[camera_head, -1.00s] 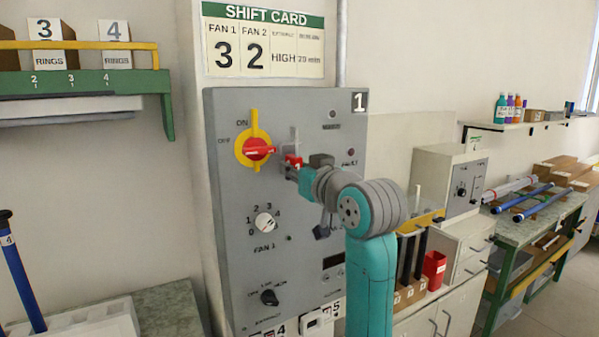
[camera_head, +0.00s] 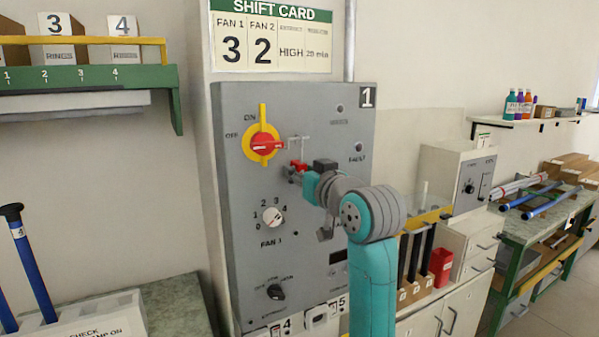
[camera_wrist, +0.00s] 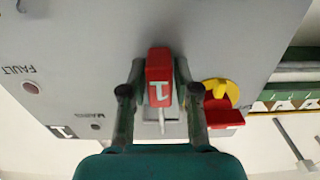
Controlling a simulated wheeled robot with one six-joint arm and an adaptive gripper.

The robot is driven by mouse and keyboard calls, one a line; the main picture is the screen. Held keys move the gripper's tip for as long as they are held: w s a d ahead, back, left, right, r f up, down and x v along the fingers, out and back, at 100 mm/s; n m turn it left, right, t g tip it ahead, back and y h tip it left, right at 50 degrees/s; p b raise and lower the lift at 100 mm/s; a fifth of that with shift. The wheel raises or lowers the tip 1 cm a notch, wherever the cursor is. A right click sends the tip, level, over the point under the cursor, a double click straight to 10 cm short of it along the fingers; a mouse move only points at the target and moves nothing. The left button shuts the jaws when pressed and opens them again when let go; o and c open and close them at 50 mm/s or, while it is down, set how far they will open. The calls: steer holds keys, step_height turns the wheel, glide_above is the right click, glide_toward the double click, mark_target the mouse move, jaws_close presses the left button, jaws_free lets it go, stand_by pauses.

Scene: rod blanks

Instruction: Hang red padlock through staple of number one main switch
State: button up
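The red padlock (camera_wrist: 159,68) bears a white 1 and sits between the fingers of my gripper (camera_wrist: 163,80) in the wrist view. The fingers close on its sides. Its pale shackle (camera_wrist: 161,118) points towards the top of the panel. In the head view the padlock (camera_head: 298,165) is just below the thin grey staple (camera_head: 304,142). I cannot tell whether the shackle passes through the staple.
The grey panel (camera_head: 235,200) marked 1 stands close before my gripper. The fan 1 knob (camera_head: 273,217) and a black knob (camera_head: 276,292) stick out below. A green shelf (camera_head: 90,78) is at left; a bench with rods (camera_head: 530,195) is at right.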

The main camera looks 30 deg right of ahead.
steer(key=shift+o, duration=1)
steer(key=s, duration=1.2)
step_height(320, 180, down, 18)
steer(key=a+m, duration=0.2)
steer(key=s+a+f+g, duration=0.1)
steer(key=s+a+f, duration=0.2)
steer(key=s+f, duration=0.6)
steer(key=s+a+f+g, duration=0.15)
steer(key=s+f, duration=0.45)
steer(key=f, duration=0.7)
steer(key=s+a+f+n, duration=0.1)
steer(key=s+a+f, duration=0.1)
steer(key=s, duration=1.1)
steer(key=s+a+f+n, duration=0.1)
steer(key=s+a+f, duration=0.1)
steer(key=s, duration=1.1)
steer(key=shift+s+a+f+g, duration=0.15)
steer(key=shift+a+f+g, duration=0.15)
steer(key=shift+f, duration=0.25)
